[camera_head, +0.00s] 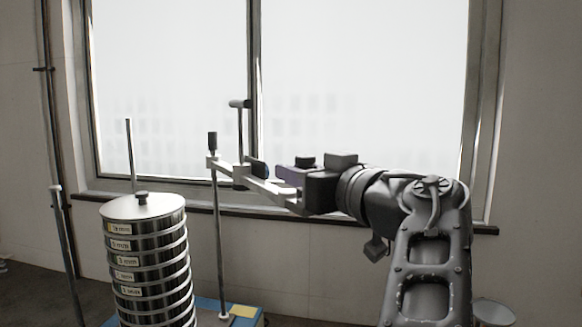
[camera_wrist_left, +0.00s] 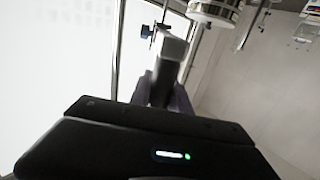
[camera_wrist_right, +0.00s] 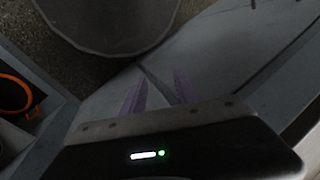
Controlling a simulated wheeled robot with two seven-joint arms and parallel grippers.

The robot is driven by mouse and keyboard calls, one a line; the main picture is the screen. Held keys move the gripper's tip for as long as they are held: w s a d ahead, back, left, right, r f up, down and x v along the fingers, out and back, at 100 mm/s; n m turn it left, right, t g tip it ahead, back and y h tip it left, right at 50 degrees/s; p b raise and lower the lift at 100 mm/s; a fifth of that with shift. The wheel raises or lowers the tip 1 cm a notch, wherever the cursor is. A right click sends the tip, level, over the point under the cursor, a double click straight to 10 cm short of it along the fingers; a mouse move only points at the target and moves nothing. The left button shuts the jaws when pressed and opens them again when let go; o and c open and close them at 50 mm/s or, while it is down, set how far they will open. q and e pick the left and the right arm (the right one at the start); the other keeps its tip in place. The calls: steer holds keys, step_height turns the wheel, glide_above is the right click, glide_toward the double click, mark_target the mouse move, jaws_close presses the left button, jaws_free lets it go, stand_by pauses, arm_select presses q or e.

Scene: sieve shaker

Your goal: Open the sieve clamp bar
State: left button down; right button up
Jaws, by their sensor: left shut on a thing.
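The clamp bar (camera_head: 263,184) is a pale metal arm, swung out to the right of the sieve stack (camera_head: 152,258). Its left end sits at the upright rod (camera_head: 218,250) with a black knob (camera_head: 212,142) on top. A T-handled screw (camera_head: 240,130) stands up from the bar. My left gripper (camera_head: 288,186) is shut on the bar's free right end, which its fingers partly hide. In the left wrist view the bar (camera_wrist_left: 171,48) runs away from between the fingers. My right gripper (camera_wrist_right: 158,92) shows only in the right wrist view, open and empty.
A second upright rod (camera_head: 130,155) rises behind the stack's lid with no bar over it. The stack stands on a blue base (camera_head: 247,318). The window (camera_head: 380,90) and its sill are behind my left arm. A grey round surface (camera_wrist_right: 110,22) shows in the right wrist view.

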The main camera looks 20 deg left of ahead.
arm_select(q)
steer(key=shift+r, duration=0.15)
steer(key=c, duration=1.2)
jaws_free()
steer(key=shift+s, duration=0.1)
steer(key=b+v, duration=0.1)
steer(key=v, duration=0.7)
steer(key=shift+b, duration=0.4)
